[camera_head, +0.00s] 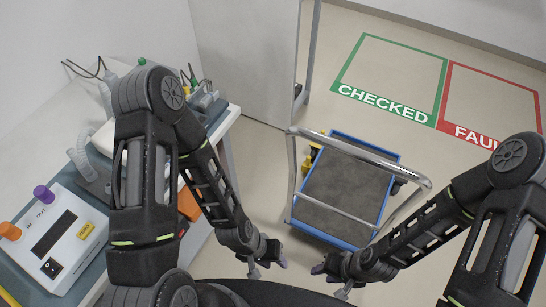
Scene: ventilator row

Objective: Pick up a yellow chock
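A small yellow piece (311,160), which looks like a yellow chock, is at the left side of the cart, low behind the handle's upright. It is partly hidden and too small to make out its shape. My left gripper (268,270) is in front of the cart's near left corner, with its fingertips apart and nothing between them. My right gripper (330,282) is to its right, nearer than the cart's front edge, also with fingertips apart and empty. Both are clear of the yellow piece.
A blue-edged cart (341,188) with a grey deck and metal handle (362,152) stands ahead. Behind it are green CHECKED (384,103) and red FAULT (470,132) floor frames. A table at left holds a white device (60,240). Floor right of the cart is clear.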

